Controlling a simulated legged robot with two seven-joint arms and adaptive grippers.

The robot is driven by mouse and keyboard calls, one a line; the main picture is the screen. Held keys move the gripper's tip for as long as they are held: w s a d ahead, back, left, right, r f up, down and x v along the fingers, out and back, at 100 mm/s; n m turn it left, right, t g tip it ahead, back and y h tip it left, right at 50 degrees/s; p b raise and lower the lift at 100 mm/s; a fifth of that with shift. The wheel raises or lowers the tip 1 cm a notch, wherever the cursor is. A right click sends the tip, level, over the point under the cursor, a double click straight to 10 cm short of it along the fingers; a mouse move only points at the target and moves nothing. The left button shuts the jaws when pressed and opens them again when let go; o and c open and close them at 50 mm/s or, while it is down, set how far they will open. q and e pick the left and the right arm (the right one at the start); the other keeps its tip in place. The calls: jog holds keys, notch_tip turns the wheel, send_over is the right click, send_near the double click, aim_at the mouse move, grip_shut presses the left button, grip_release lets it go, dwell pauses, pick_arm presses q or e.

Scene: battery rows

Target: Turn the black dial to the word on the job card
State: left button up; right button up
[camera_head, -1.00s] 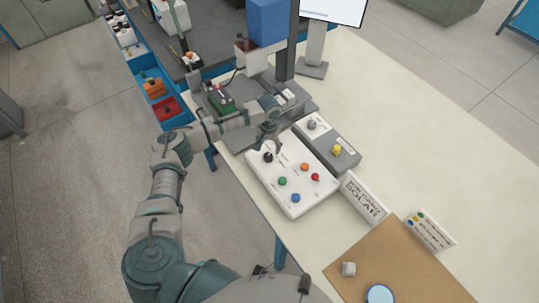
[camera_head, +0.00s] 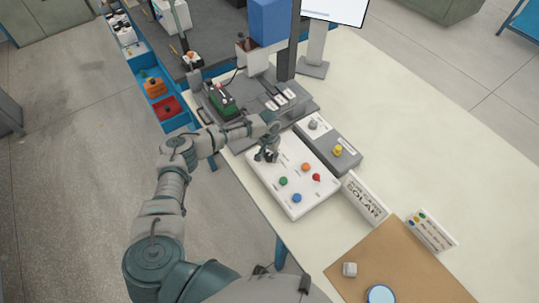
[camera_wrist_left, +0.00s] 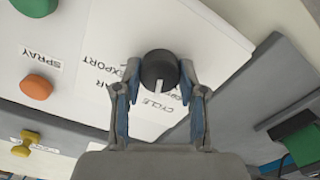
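The black dial (camera_wrist_left: 159,70) sits on the white panel (camera_wrist_left: 215,28), with its white pointer mark aimed down in the left wrist view, toward the printed word CYCLE. EXPORT and a partly hidden word ending in AR are printed beside it. My left gripper (camera_wrist_left: 160,72) is open with one finger on each side of the dial, seemingly just clear of it. In the head view the left gripper (camera_head: 266,156) covers the dial at the panel's upper left. My right gripper is not in view.
The panel also carries green (camera_head: 283,181), orange (camera_head: 306,167), red (camera_head: 317,178) and blue (camera_head: 297,198) knobs. A grey box (camera_head: 347,158) with a yellow knob adjoins it. A second card (camera_head: 430,231) and a brown board (camera_head: 400,258) lie nearer. The table's right side is clear.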

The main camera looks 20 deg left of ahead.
aim_at(269, 155)
pick_arm(q)
jog(key=shift+s+m+p, duration=0.1)
jog(key=shift+m+p, duration=0.6)
jog(key=shift+p, duration=0.35)
jog(key=shift+m+p, duration=0.5)
jog(key=shift+m, duration=0.2)
jog(key=shift+m+p, duration=0.45)
jog(key=shift+m, duration=0.75)
jog(key=shift+m+p, duration=0.4)
jog(key=shift+m, duration=0.9)
jog(key=shift+f, duration=0.1)
jog(key=o, duration=1.1)
jog(key=shift+o, duration=0.2)
notch_tip(269, 155, up, 12)
jog(key=shift+w, duration=0.2)
